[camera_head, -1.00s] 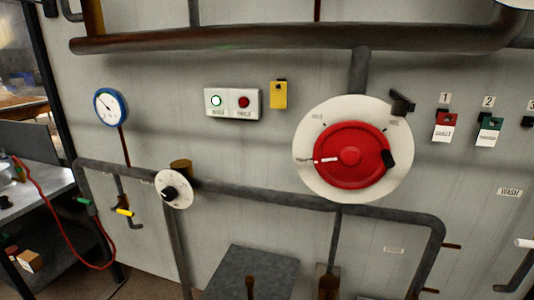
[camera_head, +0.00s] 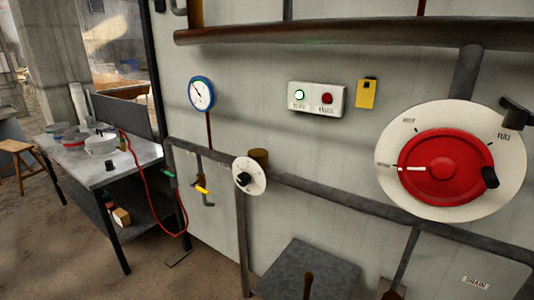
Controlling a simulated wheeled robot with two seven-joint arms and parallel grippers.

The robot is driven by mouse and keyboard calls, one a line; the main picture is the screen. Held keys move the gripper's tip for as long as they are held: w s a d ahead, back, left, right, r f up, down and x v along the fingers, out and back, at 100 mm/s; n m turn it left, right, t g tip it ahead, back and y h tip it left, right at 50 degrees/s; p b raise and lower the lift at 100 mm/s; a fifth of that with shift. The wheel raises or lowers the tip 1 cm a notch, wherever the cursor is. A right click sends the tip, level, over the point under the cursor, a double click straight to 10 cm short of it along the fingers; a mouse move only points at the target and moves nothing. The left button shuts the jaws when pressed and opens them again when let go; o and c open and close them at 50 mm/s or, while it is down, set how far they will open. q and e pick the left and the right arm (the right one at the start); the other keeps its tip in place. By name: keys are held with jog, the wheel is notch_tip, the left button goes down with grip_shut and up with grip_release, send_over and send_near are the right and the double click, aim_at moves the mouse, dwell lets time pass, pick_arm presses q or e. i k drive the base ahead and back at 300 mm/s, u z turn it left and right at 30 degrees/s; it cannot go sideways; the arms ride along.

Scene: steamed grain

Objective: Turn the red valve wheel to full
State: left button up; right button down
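The red valve wheel (camera_head: 446,166) sits on a round white dial plate (camera_head: 398,190) on the grey wall at the right of the head view. A white pointer mark on the wheel points left, toward a label at the plate's left edge. A dark knob (camera_head: 490,177) sits on the wheel's right rim. The label "FULL" is at the plate's upper right, beside a black block (camera_head: 515,113). Neither of my grippers is in view.
A small black-and-white dial (camera_head: 249,176), a blue-rimmed gauge (camera_head: 202,94) and a two-button panel (camera_head: 316,98) are on the wall. A grey box (camera_head: 308,270) stands low in front. A workbench (camera_head: 110,172) with tubs is at left.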

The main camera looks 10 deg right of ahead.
aim_at(439, 167)
jog(key=z, duration=1.6)
jog(key=k, duration=1.35)
jog(key=z, duration=0.75)
jog(key=i, duration=0.85)
jog(key=z, duration=0.3)
